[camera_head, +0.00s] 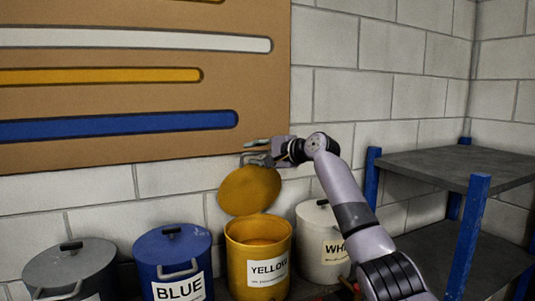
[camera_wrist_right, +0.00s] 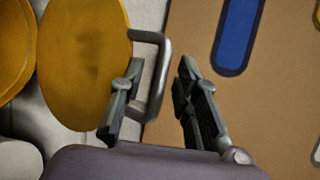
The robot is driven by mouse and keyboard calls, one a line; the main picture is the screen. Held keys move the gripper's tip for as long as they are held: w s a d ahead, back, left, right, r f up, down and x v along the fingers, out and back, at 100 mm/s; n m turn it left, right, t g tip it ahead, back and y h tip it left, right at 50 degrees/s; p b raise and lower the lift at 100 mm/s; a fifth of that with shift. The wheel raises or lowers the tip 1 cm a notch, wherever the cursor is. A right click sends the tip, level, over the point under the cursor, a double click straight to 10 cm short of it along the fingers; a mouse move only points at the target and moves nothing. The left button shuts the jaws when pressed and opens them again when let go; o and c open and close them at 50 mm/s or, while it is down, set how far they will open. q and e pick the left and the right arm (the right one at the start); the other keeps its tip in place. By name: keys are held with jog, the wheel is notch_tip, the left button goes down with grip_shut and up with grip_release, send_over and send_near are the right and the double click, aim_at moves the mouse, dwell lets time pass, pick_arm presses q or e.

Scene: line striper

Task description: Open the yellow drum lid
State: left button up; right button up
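The yellow drum (camera_head: 258,262), labelled YELLOW, stands between the blue and white drums with its mouth uncovered. Its round yellow lid (camera_head: 249,191) is raised, tilted steeply above the drum's back edge. The lid also shows in the right wrist view (camera_wrist_right: 82,60), with its grey metal handle (camera_wrist_right: 161,75). My right gripper (camera_head: 262,152) is at the top of the lid, by the handle. In the wrist view its fingers (camera_wrist_right: 160,100) are spread apart. One finger overlaps the handle's loop and the handle's bar lies between the fingers; contact is unclear. My left gripper is out of view.
A blue drum (camera_head: 174,262) and a grey drum (camera_head: 70,268) stand left, lids on. A white drum (camera_head: 322,248) stands right, partly behind my right arm. A brown board (camera_head: 100,100) with coloured stripes hangs close behind the gripper. A shelf with blue posts (camera_head: 470,235) is at right.

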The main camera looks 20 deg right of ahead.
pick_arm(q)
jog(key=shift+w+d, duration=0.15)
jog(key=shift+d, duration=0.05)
pick_arm(e)
jog(key=v, duration=1.1)
jog(key=shift+s+d, duration=0.2)
jog(key=shift+s, duration=0.1)
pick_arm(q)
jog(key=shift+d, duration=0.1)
